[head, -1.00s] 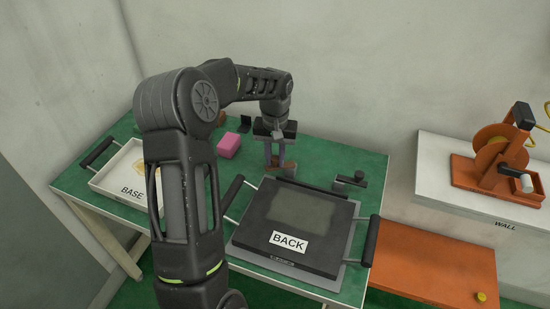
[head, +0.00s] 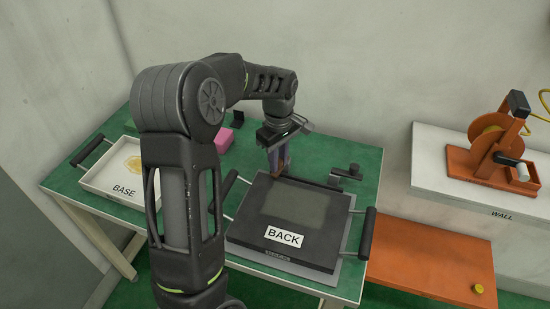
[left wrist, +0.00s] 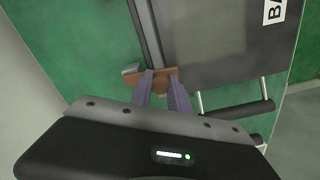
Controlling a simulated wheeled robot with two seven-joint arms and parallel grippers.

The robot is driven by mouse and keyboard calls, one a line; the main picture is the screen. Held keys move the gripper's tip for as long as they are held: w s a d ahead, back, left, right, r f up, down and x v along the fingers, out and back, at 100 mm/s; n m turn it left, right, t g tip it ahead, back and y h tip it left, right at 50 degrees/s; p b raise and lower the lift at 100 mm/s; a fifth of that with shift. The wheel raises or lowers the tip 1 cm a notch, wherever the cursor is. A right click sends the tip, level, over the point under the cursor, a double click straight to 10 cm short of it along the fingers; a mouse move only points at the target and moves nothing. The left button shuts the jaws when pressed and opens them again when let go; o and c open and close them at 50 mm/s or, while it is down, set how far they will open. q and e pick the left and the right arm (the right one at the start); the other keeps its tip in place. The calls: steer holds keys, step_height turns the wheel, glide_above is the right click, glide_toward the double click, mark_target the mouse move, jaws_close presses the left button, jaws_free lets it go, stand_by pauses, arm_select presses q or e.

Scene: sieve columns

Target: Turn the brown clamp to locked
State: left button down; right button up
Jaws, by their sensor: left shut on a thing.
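The brown clamp (left wrist: 160,73) is a short brown bar at the edge of the dark framed plate marked BACK (left wrist: 205,55) in the left wrist view. My left gripper (left wrist: 160,80) is shut on it, with one grey finger on each side. In the head view my left gripper (head: 278,166) points down at the back left corner of the BACK plate (head: 262,232), and its fingers mostly hide the clamp. Whether the clamp sits at its locked position cannot be told. My right gripper is in neither view.
A dark clamp lever (head: 345,174) stands behind the plate's back right corner. A white BASE tray (head: 88,185) is at the left and a pink block (head: 224,139) behind. An orange reel stand (head: 490,160) is on the WALL ledge at the right.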

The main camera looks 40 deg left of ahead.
mark_target(280, 160)
arm_select(q)
steer(key=shift+d+n, duration=0.25)
steer(key=shift+n, duration=0.25)
steer(key=c, duration=1.2)
jaws_free()
steer(key=shift+c, duration=0.2)
steer(key=shift+w, duration=0.1)
steer(key=shift+r, duration=3.9)
